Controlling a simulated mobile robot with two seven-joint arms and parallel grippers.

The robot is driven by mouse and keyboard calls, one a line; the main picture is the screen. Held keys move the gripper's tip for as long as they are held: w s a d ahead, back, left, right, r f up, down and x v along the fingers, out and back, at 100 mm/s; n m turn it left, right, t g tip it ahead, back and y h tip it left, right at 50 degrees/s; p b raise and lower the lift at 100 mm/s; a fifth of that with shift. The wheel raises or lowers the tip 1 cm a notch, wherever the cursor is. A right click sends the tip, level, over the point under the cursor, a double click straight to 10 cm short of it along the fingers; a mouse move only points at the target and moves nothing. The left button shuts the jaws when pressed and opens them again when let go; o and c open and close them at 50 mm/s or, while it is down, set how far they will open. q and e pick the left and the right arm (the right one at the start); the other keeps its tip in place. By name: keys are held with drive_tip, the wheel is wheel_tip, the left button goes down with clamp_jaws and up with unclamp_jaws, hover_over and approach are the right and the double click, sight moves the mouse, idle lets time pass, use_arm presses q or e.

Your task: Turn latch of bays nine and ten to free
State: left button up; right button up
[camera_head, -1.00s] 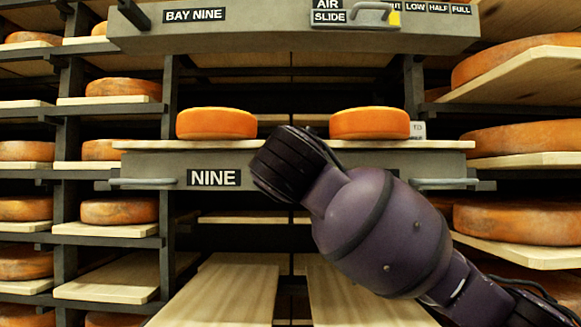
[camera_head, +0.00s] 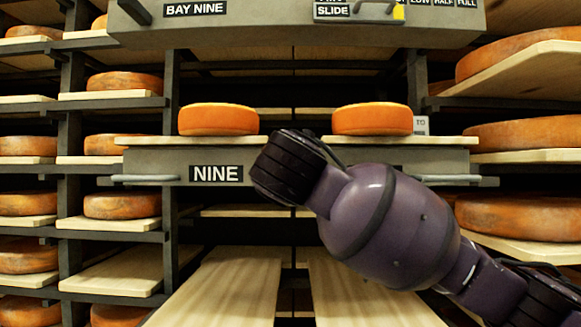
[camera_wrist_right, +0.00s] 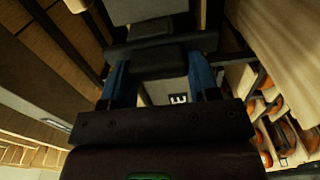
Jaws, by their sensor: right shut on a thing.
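The grey front of bay nine (camera_head: 440,160) carries a black NINE label (camera_head: 216,174), whose last letter also shows in the right wrist view (camera_wrist_right: 178,98). My right arm comes in from the lower right, and its dark wrist (camera_head: 288,167) covers the panel just right of that label. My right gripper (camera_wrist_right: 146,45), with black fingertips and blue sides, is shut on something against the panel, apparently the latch. The latch itself is hidden behind the wrist and between the fingers, so its turn cannot be told. My left gripper is not in view.
Two orange cheese wheels (camera_head: 218,119) (camera_head: 372,119) stand on the board above the panel. Bar handles (camera_head: 145,179) (camera_head: 448,180) sit at both sides. An upper BAY NINE panel (camera_head: 270,28) has an air slide. Pale boards (camera_head: 220,290) extend below; loaded racks stand left and right.

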idle(0.5)
drive_tip(key=o, duration=0.9)
drive_tip(key=shift+s, duration=0.1)
use_arm(q)
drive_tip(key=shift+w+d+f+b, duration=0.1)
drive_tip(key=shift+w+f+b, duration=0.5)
drive_tip(key=shift+b, duration=0.65)
use_arm(e)
drive_tip(key=s, duration=1)
drive_tip(key=shift+s, duration=0.3)
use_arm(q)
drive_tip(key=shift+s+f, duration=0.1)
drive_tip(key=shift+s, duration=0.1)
